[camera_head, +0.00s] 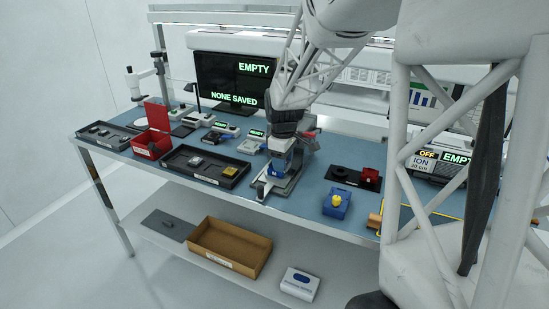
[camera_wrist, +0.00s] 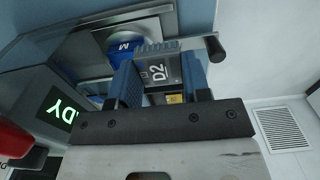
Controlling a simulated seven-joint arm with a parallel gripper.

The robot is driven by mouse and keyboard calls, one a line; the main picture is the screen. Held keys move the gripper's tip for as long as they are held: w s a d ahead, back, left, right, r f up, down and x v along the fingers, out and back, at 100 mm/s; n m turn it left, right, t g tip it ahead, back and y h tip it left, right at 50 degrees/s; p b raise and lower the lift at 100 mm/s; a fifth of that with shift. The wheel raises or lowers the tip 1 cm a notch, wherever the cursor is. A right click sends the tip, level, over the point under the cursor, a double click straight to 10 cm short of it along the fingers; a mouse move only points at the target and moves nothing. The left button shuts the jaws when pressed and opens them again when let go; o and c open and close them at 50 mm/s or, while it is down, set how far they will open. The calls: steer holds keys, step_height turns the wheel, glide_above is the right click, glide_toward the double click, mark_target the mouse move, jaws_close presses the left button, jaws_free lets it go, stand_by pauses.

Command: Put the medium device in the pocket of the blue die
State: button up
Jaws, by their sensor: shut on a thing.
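My gripper (camera_wrist: 162,78) is shut on a dark grey device (camera_wrist: 157,72) marked "D2", held between its two blue fingers in the wrist view. The blue die (camera_wrist: 122,48), marked "M", lies just beyond the device on a pale metal plate. Its pocket is mostly hidden by the device and fingers. I cannot tell whether the device touches the die. In the head view my gripper (camera_head: 284,153) is low over the grey test handler (camera_head: 268,184) at the table's middle. The held device cannot be made out there.
A black tray (camera_head: 180,173) with a grey and a gold device stands left of the handler. Small units with green displays (camera_head: 252,144) stand behind it. A dark lever knob (camera_wrist: 214,47) is close to my right finger.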

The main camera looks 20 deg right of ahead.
steer(key=shift+w+d+f, duration=0.1)
steer(key=shift+w+d, duration=0.1)
steer(key=shift+w, duration=0.9)
steer(key=shift+w+d+f, duration=0.15)
steer(key=shift+w, duration=1)
steer(key=shift+w+d+f, duration=0.1)
steer(key=shift+w+d, duration=0.1)
steer(key=shift+w, duration=0.9)
steer(key=shift+f, duration=0.1)
steer(key=shift+f, duration=1.65)
steer(key=shift+f, duration=0.15)
steer(key=o, duration=0.9)
steer(key=shift+c, duration=0.2)
step_height(320, 180, up, 12)
steer(key=shift+r, duration=0.2)
